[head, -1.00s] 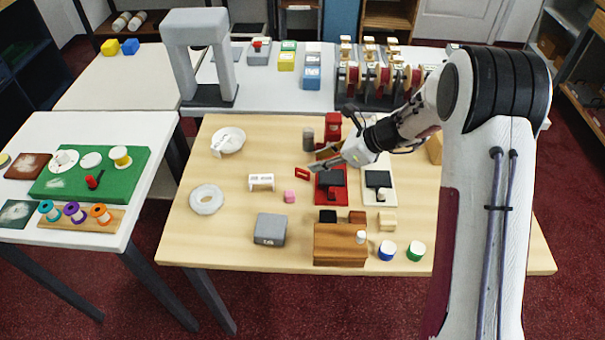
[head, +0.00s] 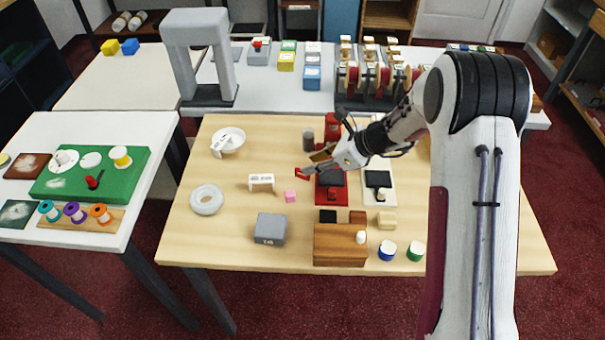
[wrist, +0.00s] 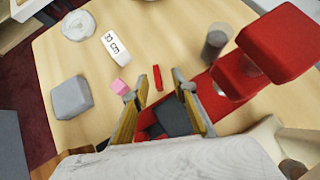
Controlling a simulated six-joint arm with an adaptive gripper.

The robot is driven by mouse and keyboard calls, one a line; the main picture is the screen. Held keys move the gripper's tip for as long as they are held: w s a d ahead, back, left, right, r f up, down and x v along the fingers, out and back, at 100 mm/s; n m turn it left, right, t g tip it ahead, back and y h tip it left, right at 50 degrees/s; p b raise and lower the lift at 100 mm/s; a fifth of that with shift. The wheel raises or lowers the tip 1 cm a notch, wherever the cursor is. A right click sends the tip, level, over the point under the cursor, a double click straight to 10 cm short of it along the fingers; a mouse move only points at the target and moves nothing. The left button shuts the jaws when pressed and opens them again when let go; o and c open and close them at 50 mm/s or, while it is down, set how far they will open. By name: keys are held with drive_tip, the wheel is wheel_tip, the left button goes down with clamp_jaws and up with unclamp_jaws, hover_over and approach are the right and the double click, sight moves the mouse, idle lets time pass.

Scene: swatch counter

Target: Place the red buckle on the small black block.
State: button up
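The red buckle (head: 299,174) lies on the wooden table, left of the red stand; my gripper partly covers it in the head view. In the wrist view the buckle (wrist: 157,77) shows just ahead of the gap between the fingertips. My gripper (head: 312,164) is open and empty beside the buckle. Its two fingers stand apart in the wrist view (wrist: 160,90). The small black block (head: 327,216) is nearer the front of the table, behind the wooden box; I cannot make it out in the wrist view.
A pink cube (head: 290,197), a white numbered holder (head: 261,182) and a grey block (head: 270,228) lie left of the black block. The wooden box (head: 340,250) stands in front. The red stand (head: 330,196) with a dark pad is under my gripper.

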drive_tip(key=shift+a+f, duration=0.6)
drive_tip(key=shift+f, duration=0.2)
drive_tip(key=shift+a+f, duration=0.6)
drive_tip(key=shift+f, duration=0.2)
drive_tip(key=shift+w+a+f, duration=0.3)
drive_tip(key=shift+a+f, duration=0.15)
drive_tip(key=shift+c, duration=0.4)
clamp_jaws()
